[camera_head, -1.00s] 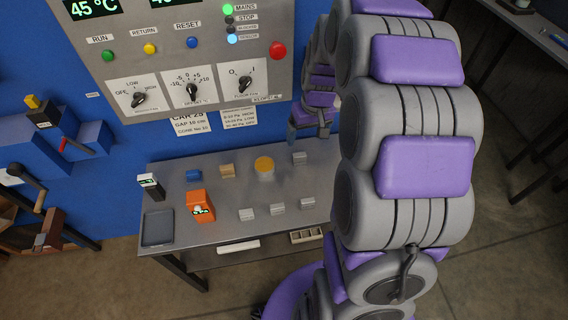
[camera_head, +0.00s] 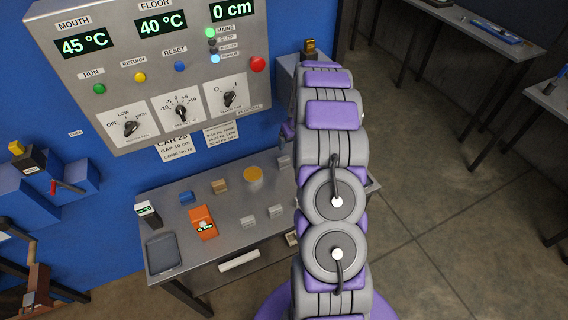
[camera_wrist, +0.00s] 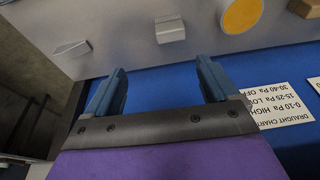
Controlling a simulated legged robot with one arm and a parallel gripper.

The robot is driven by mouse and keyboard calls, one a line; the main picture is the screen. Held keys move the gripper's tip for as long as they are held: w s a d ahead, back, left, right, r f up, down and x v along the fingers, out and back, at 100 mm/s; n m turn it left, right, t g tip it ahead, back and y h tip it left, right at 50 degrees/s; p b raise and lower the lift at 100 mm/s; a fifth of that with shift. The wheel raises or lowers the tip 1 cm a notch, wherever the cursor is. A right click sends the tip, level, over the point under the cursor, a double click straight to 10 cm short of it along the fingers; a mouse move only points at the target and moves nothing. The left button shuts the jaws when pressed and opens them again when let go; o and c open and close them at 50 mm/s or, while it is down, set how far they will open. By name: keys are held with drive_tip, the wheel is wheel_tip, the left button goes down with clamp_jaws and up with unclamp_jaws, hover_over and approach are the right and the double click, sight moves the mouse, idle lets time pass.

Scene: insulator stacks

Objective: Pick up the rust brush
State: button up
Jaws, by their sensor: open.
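I cannot pick out a rust brush in either view. My gripper (camera_wrist: 160,78) shows in the wrist view with two blue fingers spread apart and nothing between them. Its fingertips are in front of a blue wall, near the edge of the grey metal table (camera_wrist: 110,20). In the head view my arm stands on the right of the table and hides its right end, and I cannot make out the gripper there. A black holder with an orange-brown top (camera_head: 310,47) stands on a grey block beyond the arm.
The table holds an orange meter (camera_head: 202,222), a yellow disc (camera_head: 253,177), a tan block (camera_head: 219,186), a blue block (camera_head: 187,197) and grey blocks (camera_head: 248,222). A control panel (camera_head: 150,75) hangs above. A far bench (camera_head: 480,22) stands upper right, with clear floor below.

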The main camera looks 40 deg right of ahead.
hover_over(281, 159)
drive_tip(key=s+a, duration=0.1)
drive_tip(key=s, duration=0.2)
wheel_tip(281, 159, down, 6)
drive_tip(key=d+f, duration=0.1)
drive_tip(key=w+d+f, duration=0.1)
drive_tip(key=f, duration=0.1)
drive_tip(key=d+f+b, duration=0.1)
drive_tip(key=f, duration=0.1)
drive_tip(key=shift+w+d, duration=0.15)
drive_tip(key=shift+w, duration=0.25)
drive_tip(key=a+f, duration=0.1)
drive_tip(key=w+a+f, duration=0.1)
drive_tip(key=shift+w+a+f+b, duration=0.1)
drive_tip(key=shift+w+f+b, duration=0.05)
drive_tip(key=shift+f+b, duration=0.25)
drive_tip(key=shift+w+f, duration=0.1)
drive_tip(key=shift+f, duration=0.3)
drive_tip(key=shift+d+f, duration=0.15)
drive_tip(key=shift+d, duration=0.1)
drive_tip(key=shift+d+f, duration=0.1)
drive_tip(key=shift+d, duration=0.65)
drive_tip(key=shift+c, duration=1.2)
drive_tip(key=shift+a, duration=0.6)
drive_tip(key=c, duration=0.9)
drive_tip(key=shift+d, duration=0.15)
